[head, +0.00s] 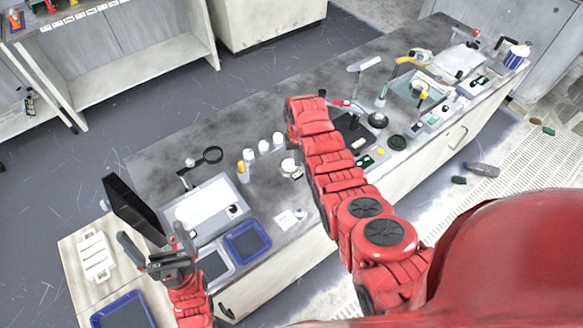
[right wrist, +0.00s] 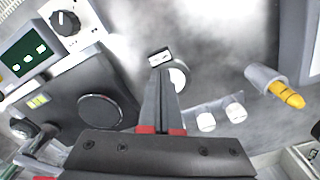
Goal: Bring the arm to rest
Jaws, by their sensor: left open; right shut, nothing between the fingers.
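My right arm (head: 335,165) is red and reaches from the lower right across the counter. Its gripper cannot be made out at the arm's far end in the head view. In the right wrist view my right gripper (right wrist: 162,78) is shut, its dark fingers together with nothing between them. It points toward the counter, near a small black-and-white item (right wrist: 160,57) and a white round item (right wrist: 178,76). I cannot tell whether it touches them. My left gripper (head: 152,240) is open and empty at the lower left, in front of a black upright panel (head: 133,208).
A grey counter (head: 145,165) carries a white tray (head: 203,207), a blue tray (head: 247,242) and several small bottles. In the right wrist view a dark device with a round disc (right wrist: 100,110) lies left of my fingers; a yellow-tipped bottle (right wrist: 285,94) is at right. Bottles lie on the floor.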

